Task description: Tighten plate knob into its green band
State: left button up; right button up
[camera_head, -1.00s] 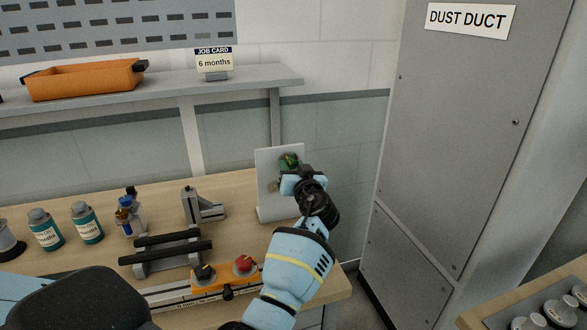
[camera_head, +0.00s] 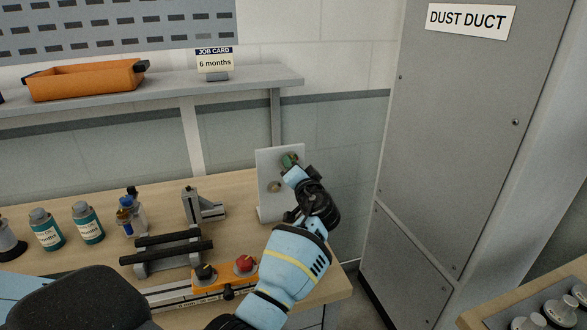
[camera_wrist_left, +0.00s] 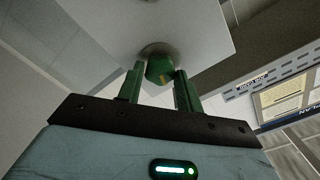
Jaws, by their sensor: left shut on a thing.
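The upright pale plate (camera_head: 268,170) stands at the right end of the bench. The green knob (camera_head: 288,159) is on the plate's upper part, and it shows at the plate's face in the left wrist view (camera_wrist_left: 160,68). My left gripper (camera_head: 292,164) is at the plate, with one finger on each side of the knob, shut on it. A small yellowish mark shows on the knob in the wrist view. I cannot make out the green band or where the knob points relative to it. My right gripper is not in view.
A round brownish fitting (camera_head: 275,187) sits lower on the plate. An orange control box (camera_head: 225,278) with a red and a black knob lies at the bench's front. A grey dust duct (camera_head: 460,130) stands to the right. Teal bottles (camera_head: 87,223) stand at the left.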

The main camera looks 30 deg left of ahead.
pick_arm(q)
jog(key=shift+r, duration=0.2)
jog(key=o, duration=1)
jog(key=shift+f, duration=0.1)
jog(key=shift+b+v, duration=0.3)
jog(key=shift+v, duration=3.65)
jog(key=shift+w, duration=0.1)
